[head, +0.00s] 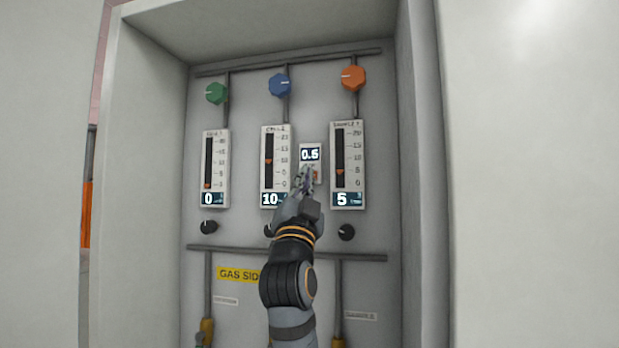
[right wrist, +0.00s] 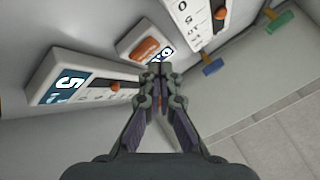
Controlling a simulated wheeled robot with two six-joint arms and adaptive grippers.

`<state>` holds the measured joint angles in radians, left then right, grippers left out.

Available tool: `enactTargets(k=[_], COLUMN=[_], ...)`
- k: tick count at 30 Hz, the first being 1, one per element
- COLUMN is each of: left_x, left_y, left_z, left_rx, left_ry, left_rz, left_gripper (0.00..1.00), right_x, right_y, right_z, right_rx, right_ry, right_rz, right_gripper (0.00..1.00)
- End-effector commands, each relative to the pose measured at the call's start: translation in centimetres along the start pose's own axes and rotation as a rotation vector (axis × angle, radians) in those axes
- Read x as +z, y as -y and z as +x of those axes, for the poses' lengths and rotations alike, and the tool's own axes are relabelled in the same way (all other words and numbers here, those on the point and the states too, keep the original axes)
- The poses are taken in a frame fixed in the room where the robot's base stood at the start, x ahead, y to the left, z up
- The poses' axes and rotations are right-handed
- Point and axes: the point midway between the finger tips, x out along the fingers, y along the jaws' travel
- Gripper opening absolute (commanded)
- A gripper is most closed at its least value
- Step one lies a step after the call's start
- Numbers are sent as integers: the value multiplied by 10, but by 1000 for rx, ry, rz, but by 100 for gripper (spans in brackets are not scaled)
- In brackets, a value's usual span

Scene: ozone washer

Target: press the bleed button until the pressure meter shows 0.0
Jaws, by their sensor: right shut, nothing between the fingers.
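The orange bleed button (head: 315,175) sits just below the display. My left gripper is not in view.
Flow gauges stand on both sides: left one (head: 214,170) reading 0, middle one (head: 275,150) reading 10, right one (head: 347,160) reading 5. Green (head: 216,92), blue (head: 280,85) and orange (head: 353,77) knobs sit above. Recess side walls (head: 420,170) bound the space.

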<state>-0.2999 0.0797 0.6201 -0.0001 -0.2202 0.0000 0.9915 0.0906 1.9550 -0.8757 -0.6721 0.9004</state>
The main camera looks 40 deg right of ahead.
Motion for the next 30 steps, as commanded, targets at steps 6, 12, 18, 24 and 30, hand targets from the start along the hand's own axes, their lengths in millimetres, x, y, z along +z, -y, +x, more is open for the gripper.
enactTargets(k=[6,12,18,24,30], left_x=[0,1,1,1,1], left_y=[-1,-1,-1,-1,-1], left_z=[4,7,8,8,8], left_rx=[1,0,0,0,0], left_ry=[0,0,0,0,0], left_rz=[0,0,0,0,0], left_gripper=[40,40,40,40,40], right_x=[-10,-20,-25,-25,-24], right_y=[11,20,24,24,24], right_z=[-15,-29,-34,-34,-34], right_rx=[0,-1,0,0,0], right_ry=[0,0,0,0,0], right_rz=[7,6,3,1,1], right_gripper=[0,0,0,0,0])
